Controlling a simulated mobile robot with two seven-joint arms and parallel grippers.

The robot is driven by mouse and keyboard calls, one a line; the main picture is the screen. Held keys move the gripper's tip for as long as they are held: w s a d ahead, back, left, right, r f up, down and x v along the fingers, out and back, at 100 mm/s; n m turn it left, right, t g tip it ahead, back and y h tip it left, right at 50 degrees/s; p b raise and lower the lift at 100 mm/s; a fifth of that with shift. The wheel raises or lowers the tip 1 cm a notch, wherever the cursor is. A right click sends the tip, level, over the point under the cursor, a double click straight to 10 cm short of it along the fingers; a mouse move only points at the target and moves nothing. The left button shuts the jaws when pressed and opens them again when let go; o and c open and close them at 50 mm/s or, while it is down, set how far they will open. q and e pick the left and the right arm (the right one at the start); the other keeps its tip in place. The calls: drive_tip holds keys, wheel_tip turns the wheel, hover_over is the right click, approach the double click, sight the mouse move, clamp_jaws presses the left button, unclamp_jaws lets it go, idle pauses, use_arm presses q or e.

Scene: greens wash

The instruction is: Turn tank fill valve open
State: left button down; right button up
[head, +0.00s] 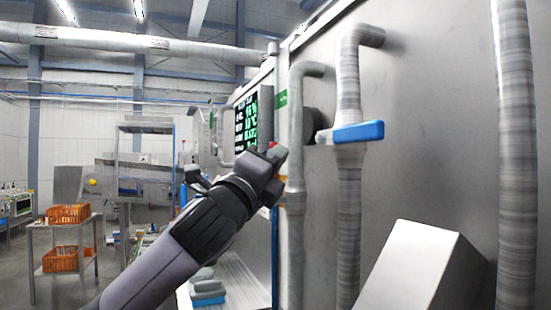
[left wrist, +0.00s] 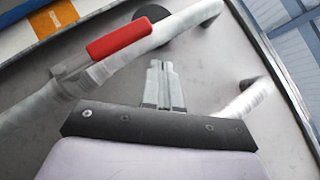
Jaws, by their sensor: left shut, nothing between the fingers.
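A blue valve handle (head: 358,132) sits across a vertical grey pipe (head: 348,200) on the steel wall in the head view. A red valve handle (left wrist: 119,41) sits on another pipe (left wrist: 40,105) in the left wrist view. A small bit of red (head: 275,150) shows in the head view beside my left gripper (head: 273,166), which hides most of that spot. In the left wrist view my left gripper's fingers (left wrist: 164,84) are together and empty. They are apart from the red handle, below and to the right of it. My right gripper is not in view.
A display panel (head: 250,122) with green text is on the wall behind my left gripper. More pipes (head: 515,150) run along the steel wall (head: 430,110). A pale box-shaped form (head: 418,268) is at the lower right. Orange crates (head: 68,214) stand on a rack at left.

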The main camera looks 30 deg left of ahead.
use_arm(q)
drive_tip(key=s+d+b, duration=0.1)
drive_tip(key=s+b, duration=0.1)
drive_tip(key=s, duration=0.8)
drive_tip(key=shift+s, duration=0.15)
drive_tip(key=shift+f, duration=0.1)
